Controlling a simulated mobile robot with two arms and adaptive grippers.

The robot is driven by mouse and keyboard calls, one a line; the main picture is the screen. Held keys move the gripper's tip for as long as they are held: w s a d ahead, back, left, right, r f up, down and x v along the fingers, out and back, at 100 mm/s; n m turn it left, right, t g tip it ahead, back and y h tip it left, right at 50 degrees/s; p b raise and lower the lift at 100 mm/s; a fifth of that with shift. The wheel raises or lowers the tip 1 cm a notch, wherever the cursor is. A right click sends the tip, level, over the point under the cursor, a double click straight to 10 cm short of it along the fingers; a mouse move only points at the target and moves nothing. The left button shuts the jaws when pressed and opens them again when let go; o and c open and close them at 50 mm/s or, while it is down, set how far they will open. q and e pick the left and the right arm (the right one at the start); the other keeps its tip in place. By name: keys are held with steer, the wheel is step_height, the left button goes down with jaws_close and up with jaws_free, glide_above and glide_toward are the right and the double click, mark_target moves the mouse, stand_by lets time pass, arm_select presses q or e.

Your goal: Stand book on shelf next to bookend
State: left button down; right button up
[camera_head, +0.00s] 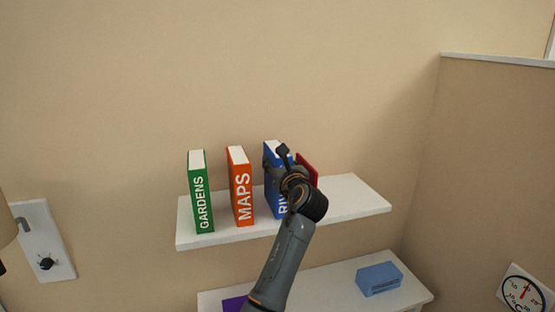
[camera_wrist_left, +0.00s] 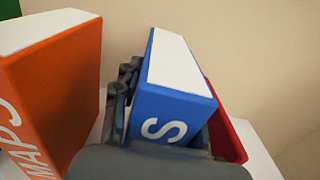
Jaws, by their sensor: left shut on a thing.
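The blue book (camera_head: 271,198) is upright at the shelf (camera_head: 350,200), its spine partly hidden by my arm. I cannot tell whether its base touches the shelf. My left gripper (camera_head: 282,168) is shut on it near its upper part. In the left wrist view, the gripper (camera_wrist_left: 155,110) has a finger along the left side of the blue book (camera_wrist_left: 178,75). The red bookend (camera_head: 308,168) stands just right of the book, mostly hidden; it also shows in the wrist view (camera_wrist_left: 228,135). I cannot tell whether they touch. My right gripper is not in view.
An orange MAPS book (camera_head: 240,187) stands left of the blue book with a gap, and a green GARDENS book (camera_head: 201,192) stands farther left. The shelf's right end is clear. Below, a blue box (camera_head: 379,278) and a purple item (camera_head: 233,304) lie on a white surface.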

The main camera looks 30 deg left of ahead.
arm_select(q)
steer(key=shift+s, duration=0.1)
steer(key=shift+d+f, duration=0.1)
steer(key=c, duration=1.2)
jaws_free()
steer(key=shift+f, duration=0.15)
steer(key=o, duration=0.4)
steer(key=shift+o, duration=0.2)
